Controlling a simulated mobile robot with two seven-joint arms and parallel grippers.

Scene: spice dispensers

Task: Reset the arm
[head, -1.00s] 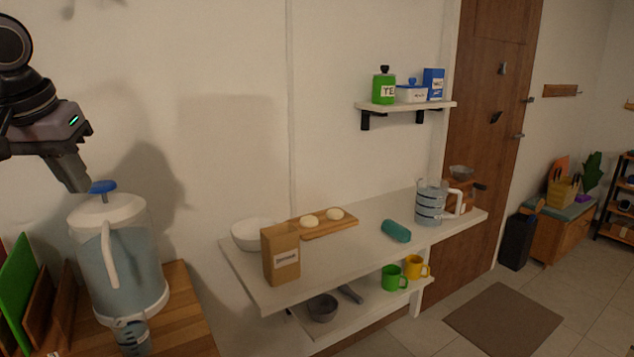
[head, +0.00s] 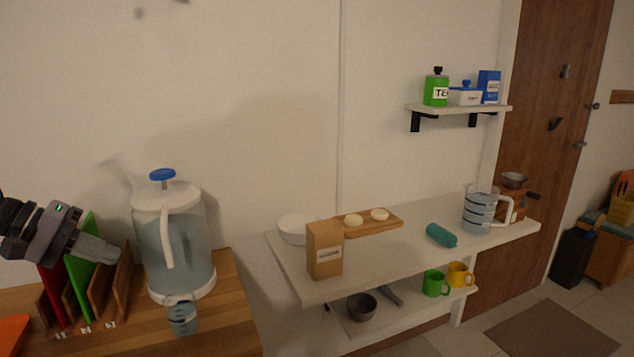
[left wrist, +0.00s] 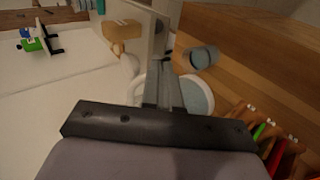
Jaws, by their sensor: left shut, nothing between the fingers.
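My left gripper (head: 108,250) is at the left of the head view, in front of the cutting-board rack and left of the drink dispenser. Its fingers are shut with nothing between them and point right. In the left wrist view the closed fingers (left wrist: 166,85) show at the centre. The dispenser (head: 176,245) is a clear jug of pale water with a white lid and a blue knob (head: 162,174). A small clear cup (head: 183,316) stands at its base. My right gripper is in neither view.
A rack with a red and a green board (head: 84,255) shares the wooden counter (head: 225,300). To the right, a white table (head: 385,265) holds a cardboard box (head: 325,250), a bowl, a bread board, a teal roll and a measuring jug (head: 480,212). A wall shelf (head: 460,108) hangs above.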

